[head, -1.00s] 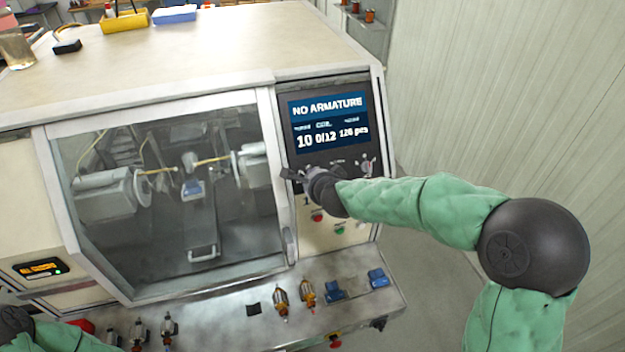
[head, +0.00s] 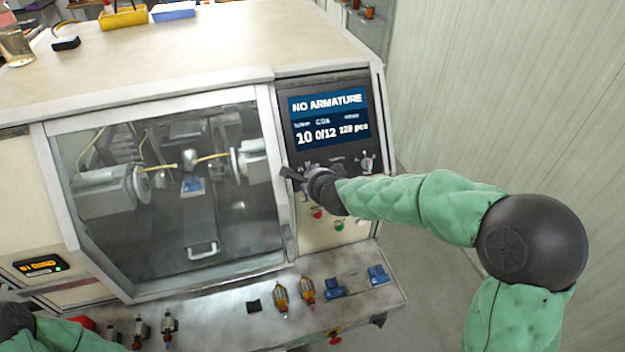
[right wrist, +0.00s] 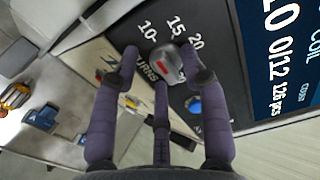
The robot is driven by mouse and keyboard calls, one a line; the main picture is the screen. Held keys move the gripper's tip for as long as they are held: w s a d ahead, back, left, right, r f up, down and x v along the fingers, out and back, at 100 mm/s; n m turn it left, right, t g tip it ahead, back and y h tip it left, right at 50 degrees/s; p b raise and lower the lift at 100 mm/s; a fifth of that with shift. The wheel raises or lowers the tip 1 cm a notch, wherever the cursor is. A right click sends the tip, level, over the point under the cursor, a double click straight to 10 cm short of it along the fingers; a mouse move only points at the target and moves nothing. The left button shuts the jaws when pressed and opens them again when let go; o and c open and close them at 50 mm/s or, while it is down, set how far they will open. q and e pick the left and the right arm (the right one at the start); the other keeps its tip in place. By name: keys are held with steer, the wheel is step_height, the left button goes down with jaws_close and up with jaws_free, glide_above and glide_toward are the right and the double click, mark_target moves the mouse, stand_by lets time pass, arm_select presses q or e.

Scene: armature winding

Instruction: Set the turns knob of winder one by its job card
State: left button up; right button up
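The winder (head: 150,75) has a screen (head: 328,118) reading NO ARMATURE, 10 and 0/12. Below it, my right gripper (head: 292,178) is at the control panel and hides the turns knob in the head view. In the right wrist view, the grey turns knob (right wrist: 170,66) with a red mark lies between the spread fingertips of my right gripper (right wrist: 160,60). A gap shows on its left; contact on the right cannot be told. Dial numbers 10, 15 and 20 show beside it. Part of my left arm shows at the lower left; its gripper is out of frame. No job card is legible.
Another knob (head: 367,163) is at the panel's right, above red and green buttons (head: 339,226). A glazed door (head: 180,190) covers the winding space. Armatures (head: 281,298) and blue pieces (head: 377,276) stand on the front ledge. A wall is at right.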

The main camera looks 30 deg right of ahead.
steer(key=shift+r, duration=0.15)
steer(key=v, duration=1.1)
steer(key=shift+s+r, duration=0.15)
steer(key=shift+s, duration=0.25)
steer(key=shift+a, duration=0.1)
